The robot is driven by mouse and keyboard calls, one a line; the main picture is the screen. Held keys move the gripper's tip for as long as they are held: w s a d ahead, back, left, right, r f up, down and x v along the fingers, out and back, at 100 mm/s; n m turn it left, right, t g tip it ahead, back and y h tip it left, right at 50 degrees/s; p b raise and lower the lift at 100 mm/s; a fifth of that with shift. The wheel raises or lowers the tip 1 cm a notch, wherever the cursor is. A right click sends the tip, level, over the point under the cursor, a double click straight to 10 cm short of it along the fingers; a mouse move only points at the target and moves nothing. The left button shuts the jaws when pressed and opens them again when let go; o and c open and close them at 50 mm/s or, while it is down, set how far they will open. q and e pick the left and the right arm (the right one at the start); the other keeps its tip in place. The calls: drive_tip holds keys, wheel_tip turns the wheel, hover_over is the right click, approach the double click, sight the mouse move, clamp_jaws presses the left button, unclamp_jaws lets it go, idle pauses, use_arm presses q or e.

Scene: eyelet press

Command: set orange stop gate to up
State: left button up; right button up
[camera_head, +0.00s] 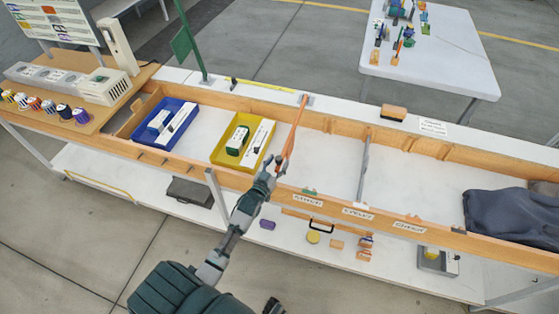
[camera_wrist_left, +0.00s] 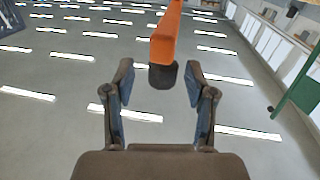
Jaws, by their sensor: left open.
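The orange stop gate (camera_head: 295,125) is a long thin bar that slants across the wooden trough, from the far rail towards the near rail. I cannot tell its exact height above the trough floor. My left gripper (camera_head: 270,166) is at its near end, above the near rail. In the left wrist view the orange bar (camera_wrist_left: 166,38) ends in a dark round tip (camera_wrist_left: 162,75). This tip appears between the fingertips of my open left gripper (camera_wrist_left: 160,78), with gaps on both sides. A dark piece at the bottom edge may be my right gripper (camera_head: 273,306).
A blue bin (camera_head: 187,108) and a yellow bin (camera_head: 222,128) stand in the trough left of the gate. A grey bar (camera_head: 364,165) crosses the trough to the right. Dark cloth (camera_head: 510,215) lies at the right end. A green flag post (camera_head: 194,55) rises behind the far rail.

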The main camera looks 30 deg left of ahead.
use_arm(q)
drive_tip(key=shift+w+a, duration=0.1)
drive_tip(key=shift+w, duration=0.6)
drive_tip(key=shift+w+a, duration=0.1)
drive_tip(key=shift+a, duration=0.15)
